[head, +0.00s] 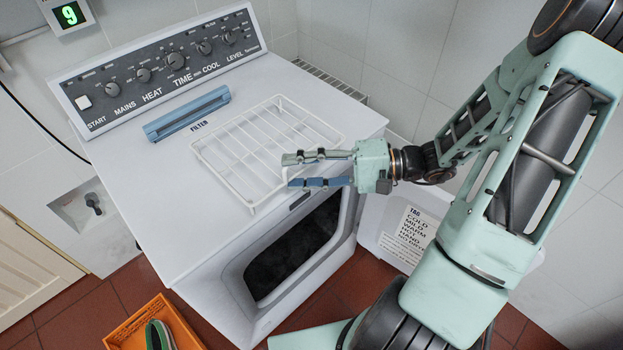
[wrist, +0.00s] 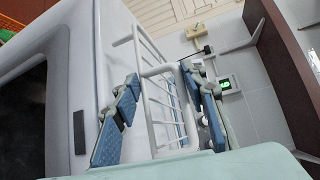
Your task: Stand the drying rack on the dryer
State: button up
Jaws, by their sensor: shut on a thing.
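The drying rack (head: 222,181) is a white wire frame with several parallel bars and short bent ends. It lies roughly flat over the top of the white dryer (head: 160,190), towards its front right. Whether all of it touches the top I cannot tell. My gripper (head: 288,171) comes from the right, low over the dryer's front right part, shut on the rack's near right side. In the wrist view the blue-padded fingers (wrist: 160,75) stand either side of the rack (wrist: 158,71), whose bars run between them. The exact contact is partly hidden.
A blue filter handle (head: 187,113) sits on the dryer top behind the rack, before the knob panel (head: 160,68). The dryer's door (head: 385,215) hangs open below my gripper. The left dryer top is clear.

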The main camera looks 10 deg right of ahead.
aim_at(280, 166)
jog(key=w+a, duration=0.1)
jog(key=w, duration=0.2)
jog(key=w+a, duration=0.1)
jog(key=shift+w+a, duration=0.15)
jog(key=shift+a, duration=0.15)
jog(key=shift+f+b, duration=0.55)
jog(key=shift+f, duration=0.05)
jog(key=shift+f+b, duration=0.4)
jog(key=o, duration=1.6)
jog(key=v, duration=1.2)
jog(key=shift+f, duration=0.1)
